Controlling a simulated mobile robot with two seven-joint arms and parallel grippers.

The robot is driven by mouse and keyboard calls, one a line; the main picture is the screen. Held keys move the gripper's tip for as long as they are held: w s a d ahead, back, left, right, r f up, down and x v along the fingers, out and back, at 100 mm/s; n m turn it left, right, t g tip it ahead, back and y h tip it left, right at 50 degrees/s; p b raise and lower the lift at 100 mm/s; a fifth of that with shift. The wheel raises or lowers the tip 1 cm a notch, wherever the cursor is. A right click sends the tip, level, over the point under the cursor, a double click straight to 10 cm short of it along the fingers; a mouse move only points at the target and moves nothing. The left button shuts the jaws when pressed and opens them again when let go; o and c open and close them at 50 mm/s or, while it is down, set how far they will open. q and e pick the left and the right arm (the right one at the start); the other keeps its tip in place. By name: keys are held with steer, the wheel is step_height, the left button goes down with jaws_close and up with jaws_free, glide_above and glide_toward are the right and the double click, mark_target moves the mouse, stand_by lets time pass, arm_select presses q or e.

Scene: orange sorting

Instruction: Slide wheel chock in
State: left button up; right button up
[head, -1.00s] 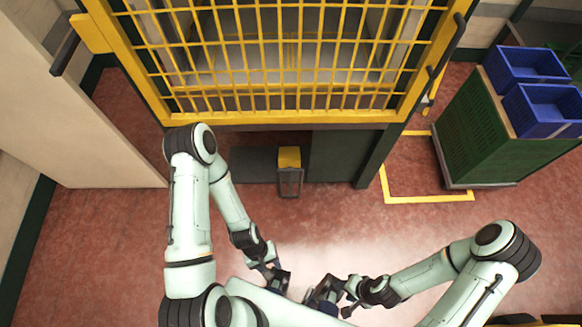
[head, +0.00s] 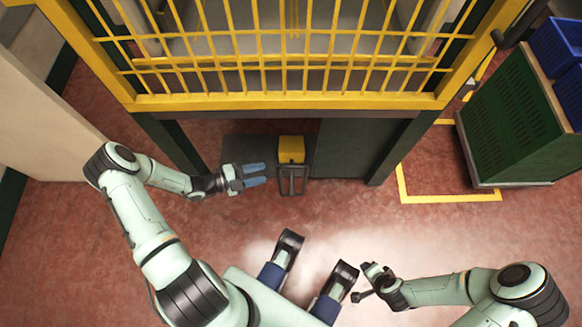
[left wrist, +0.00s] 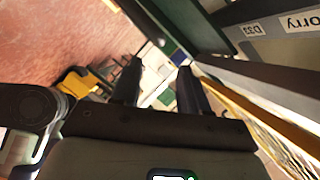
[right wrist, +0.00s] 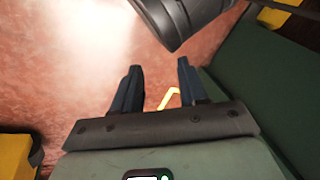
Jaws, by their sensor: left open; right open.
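The wheel chock, a yellow block (head: 291,149) with a dark metal frame handle (head: 292,180), stands on the floor at the foot of the yellow-barred cage. It shows partly in the left wrist view as a yellow piece (left wrist: 84,80). My left gripper (head: 264,174) is open, just left of the handle, its fingers pointing right toward it with a small gap. Nothing is between its fingers. My right gripper (right wrist: 160,75) is open and empty, low over the floor at the lower right of the head view, well away from the chock.
The yellow cage gate (head: 290,102) spans the top, above a dark green panel (head: 345,150). A green crate cart (head: 515,125) with blue bins (head: 560,45) stands at the right beside a yellow floor outline (head: 450,198).

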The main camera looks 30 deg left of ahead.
mark_target(288, 167)
arm_select(q)
steer(key=b+x, duration=0.1)
steer(key=x, duration=0.6)
steer(key=shift+d+f, duration=0.15)
steer(key=shift+d, duration=0.05)
steer(key=b+x, duration=0.1)
steer(key=x, duration=0.2)
steer(key=shift+w+d, duration=0.15)
steer(key=shift+w, duration=0.2)
steer(key=shift+w+d, duration=0.3)
steer(key=shift+w, duration=0.05)
arm_select(e)
steer(key=f, duration=0.1)
steer(key=d+f, duration=0.1)
steer(key=f, duration=0.1)
steer(key=shift+s+d+f, duration=0.15)
steer(key=shift+d+f, duration=0.05)
steer(key=shift+f, duration=0.1)
arm_select(q)
jaws_close()
